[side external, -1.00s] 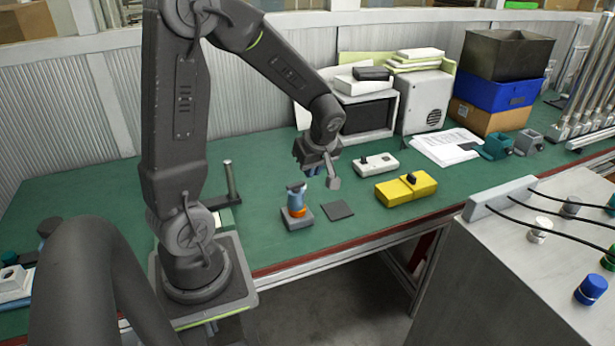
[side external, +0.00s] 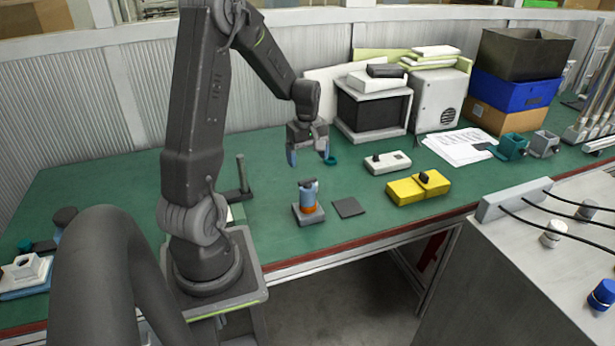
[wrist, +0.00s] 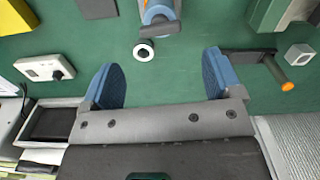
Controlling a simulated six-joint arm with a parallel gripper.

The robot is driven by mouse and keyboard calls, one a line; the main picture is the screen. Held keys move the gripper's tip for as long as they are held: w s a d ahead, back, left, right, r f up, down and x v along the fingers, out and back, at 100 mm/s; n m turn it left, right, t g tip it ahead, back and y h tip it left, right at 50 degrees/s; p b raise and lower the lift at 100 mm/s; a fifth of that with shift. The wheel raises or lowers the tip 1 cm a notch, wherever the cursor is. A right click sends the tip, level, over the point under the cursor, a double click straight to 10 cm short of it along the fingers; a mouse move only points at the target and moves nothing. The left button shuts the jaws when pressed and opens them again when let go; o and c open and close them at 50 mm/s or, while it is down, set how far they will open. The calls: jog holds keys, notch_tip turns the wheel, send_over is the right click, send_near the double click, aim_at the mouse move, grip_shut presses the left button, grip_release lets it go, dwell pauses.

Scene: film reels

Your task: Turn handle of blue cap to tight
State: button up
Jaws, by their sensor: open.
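A blue capped fixture (side external: 308,190) with an orange ring stands upright on a grey square base near the middle of the bench. In the wrist view its blue part (wrist: 158,12) shows at the top edge, with a dark grey handle (wrist: 162,30) across it; the rest is cut off. My gripper (side external: 308,155) points down, above and behind the fixture in the side view. Its blue-padded fingers stand wide apart and empty in the wrist view (wrist: 162,78), clear of the handle.
A dark square plate (side external: 349,207) lies right of the fixture. A yellow box (side external: 410,191) and a white switch box (side external: 388,162) are farther right. A dark post (side external: 241,175) stands left. Another blue knob (side external: 602,290) is on the grey cabinet.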

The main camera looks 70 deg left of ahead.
aim_at(307, 179)
notch_tip(307, 179, down, 7)
jog(key=shift+f, duration=0.1)
jog(key=shift+c, duration=0.4)
jog(key=c, duration=0.9)
jog(key=shift+o, duration=0.2)
jog(key=shift+m, duration=0.7)
jog(key=o, duration=0.9)
jog(key=shift+o, duration=0.2)
